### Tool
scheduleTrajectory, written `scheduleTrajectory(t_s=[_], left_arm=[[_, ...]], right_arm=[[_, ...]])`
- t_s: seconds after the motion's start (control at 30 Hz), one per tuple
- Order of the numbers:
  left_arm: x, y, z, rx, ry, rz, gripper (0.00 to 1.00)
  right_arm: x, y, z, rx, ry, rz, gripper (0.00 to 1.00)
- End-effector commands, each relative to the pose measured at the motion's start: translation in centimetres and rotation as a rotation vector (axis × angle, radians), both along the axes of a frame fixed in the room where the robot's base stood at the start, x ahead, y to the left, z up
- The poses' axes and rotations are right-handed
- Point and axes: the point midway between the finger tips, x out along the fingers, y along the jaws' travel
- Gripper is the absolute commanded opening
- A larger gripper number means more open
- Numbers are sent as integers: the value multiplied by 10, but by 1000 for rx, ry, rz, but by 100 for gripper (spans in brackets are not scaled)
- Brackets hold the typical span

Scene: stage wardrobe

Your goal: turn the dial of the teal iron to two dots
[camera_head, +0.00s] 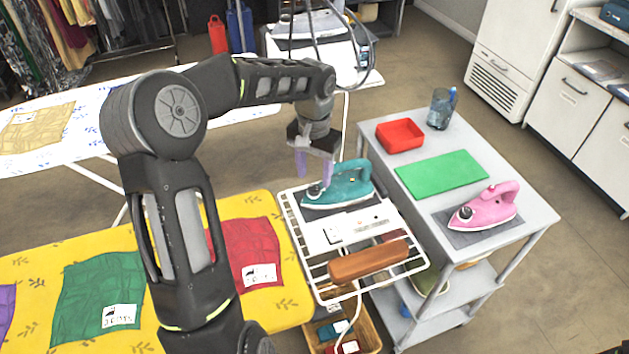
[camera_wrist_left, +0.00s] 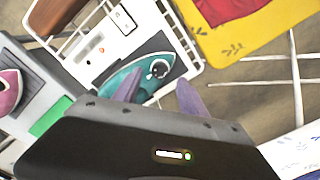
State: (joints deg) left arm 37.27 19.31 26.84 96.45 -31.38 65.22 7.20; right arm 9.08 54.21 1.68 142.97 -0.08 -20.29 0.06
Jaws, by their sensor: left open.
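In the wrist view the left gripper's fingers (camera_wrist_left: 160,92) stand on either side of the dial's direction, and I cannot tell the gap. My right gripper is not in view.
A grey cart (camera_head: 530,215) at the right bears a pink iron (camera_head: 485,207), a green mat (camera_head: 440,174) and a red tray (camera_head: 399,134). A yellow ironing board (camera_head: 30,270) lies left.

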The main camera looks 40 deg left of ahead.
Motion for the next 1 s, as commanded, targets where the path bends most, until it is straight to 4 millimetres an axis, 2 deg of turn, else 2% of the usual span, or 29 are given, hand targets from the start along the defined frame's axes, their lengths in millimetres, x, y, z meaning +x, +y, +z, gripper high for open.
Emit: scheduleTrajectory(t_s=[0.1, 0.23, 0.57, 1.0], left_arm=[[-1, 0, -18, -1, 2, 1, 49], [0, 0, -31, 0, 1, 0, 49], [0, 0, -35, 0, 0, 1, 49], [0, 0, -35, 0, -1, 1, 13]], right_arm=[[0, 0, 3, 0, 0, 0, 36], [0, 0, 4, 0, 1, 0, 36], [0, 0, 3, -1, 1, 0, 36], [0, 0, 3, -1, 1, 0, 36]])
